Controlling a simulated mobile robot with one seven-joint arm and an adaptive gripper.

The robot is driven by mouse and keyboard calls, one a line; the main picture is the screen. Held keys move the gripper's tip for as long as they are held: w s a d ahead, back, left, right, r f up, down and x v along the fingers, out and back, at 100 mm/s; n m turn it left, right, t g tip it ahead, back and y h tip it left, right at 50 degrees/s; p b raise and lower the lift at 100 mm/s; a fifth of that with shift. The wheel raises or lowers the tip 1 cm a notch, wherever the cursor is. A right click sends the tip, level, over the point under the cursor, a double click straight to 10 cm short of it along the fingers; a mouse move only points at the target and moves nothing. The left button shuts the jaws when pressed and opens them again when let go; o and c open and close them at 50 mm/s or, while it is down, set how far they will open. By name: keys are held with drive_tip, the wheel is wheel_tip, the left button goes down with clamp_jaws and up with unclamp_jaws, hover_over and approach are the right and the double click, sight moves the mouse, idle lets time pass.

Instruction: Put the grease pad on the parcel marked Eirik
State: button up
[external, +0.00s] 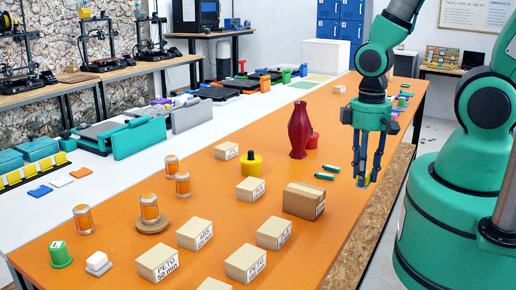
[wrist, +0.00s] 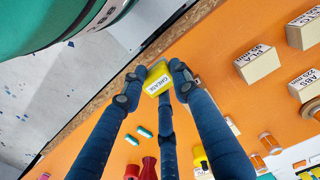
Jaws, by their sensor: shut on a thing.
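My gripper (external: 362,176) hangs above the right edge of the orange table, to the right of the brown boxes. In the wrist view its fingers (wrist: 156,88) are closed around a yellow pad lettered GREASE, the grease pad (wrist: 158,77). In the external view only a small yellow bit of the grease pad (external: 365,183) shows between the fingertips. A larger brown cardboard parcel (external: 303,201) sits on the table left of and nearer the camera than my gripper. It has a white label too small to read; I cannot confirm the name Eirik. A brown box shows in the wrist view (wrist: 303,31).
Several smaller labelled boxes (external: 195,233) stand around the parcel. Bare orange table lies between gripper and parcel.

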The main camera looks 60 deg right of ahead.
drive_tip(key=shift+w, duration=0.15)
drive_tip(key=w, duration=0.5)
drive_tip(key=w+f+b, duration=0.1)
drive_tip(key=w, duration=0.9)
drive_tip(key=shift+f+b, duration=0.2)
drive_tip(key=shift+b, duration=0.2)
drive_tip(key=shift+w, duration=0.25)
drive_tip(key=shift+w+f, duration=0.1)
drive_tip(key=shift+f, duration=0.3)
drive_tip(key=shift+f+b, duration=0.45)
drive_tip(key=shift+f, duration=1)
drive_tip(key=shift+f, duration=0.15)
drive_tip(key=o, duration=1)
